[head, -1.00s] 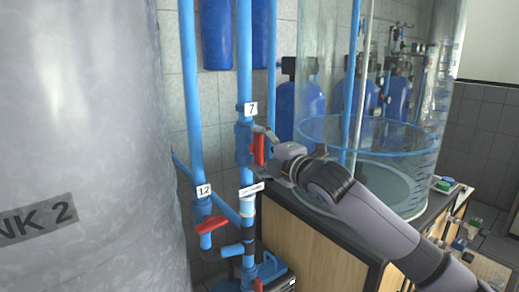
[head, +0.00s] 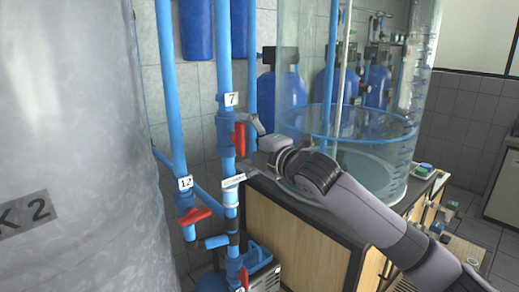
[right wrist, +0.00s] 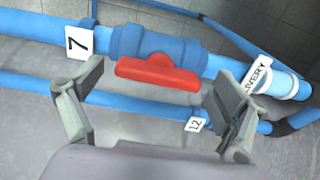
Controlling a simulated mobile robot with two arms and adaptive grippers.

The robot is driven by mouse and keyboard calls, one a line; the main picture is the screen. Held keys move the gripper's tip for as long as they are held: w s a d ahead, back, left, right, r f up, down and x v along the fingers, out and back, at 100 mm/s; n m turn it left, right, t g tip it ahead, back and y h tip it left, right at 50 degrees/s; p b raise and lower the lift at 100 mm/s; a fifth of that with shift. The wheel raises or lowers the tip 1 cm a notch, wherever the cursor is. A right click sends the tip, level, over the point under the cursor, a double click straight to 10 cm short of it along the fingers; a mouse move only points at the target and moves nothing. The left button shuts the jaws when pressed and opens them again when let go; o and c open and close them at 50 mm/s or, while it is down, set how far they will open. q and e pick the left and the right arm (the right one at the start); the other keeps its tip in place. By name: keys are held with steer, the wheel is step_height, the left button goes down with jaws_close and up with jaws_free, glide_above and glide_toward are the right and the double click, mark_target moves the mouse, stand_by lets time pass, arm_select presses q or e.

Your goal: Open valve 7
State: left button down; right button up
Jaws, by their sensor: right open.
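Valve 7 is a blue valve body (right wrist: 155,42) on a blue pipe, with a red handle (head: 240,139) and a white "7" tag (head: 231,99) above it in the head view. The handle lies roughly along the pipe; it also shows in the right wrist view (right wrist: 158,74), between the spread fingers. My right gripper (head: 252,144) is open and empty, just right of the handle in the head view. In the right wrist view, my right gripper (right wrist: 160,88) has one finger on each side, with visible gaps to the handle's ends. My left gripper is not in view.
A second pipe carries a "12" tag (head: 185,183) and a red handle (head: 194,216), left of valve 7. A "delivery" tag (right wrist: 258,76) is on valve 7's pipe. A large grey tank (head: 60,120) fills the left. A wooden cabinet (head: 290,240) stands right of the pipes.

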steer(key=v, duration=1)
steer(key=shift+s+d, duration=0.2)
steer(key=shift+s, duration=0.05)
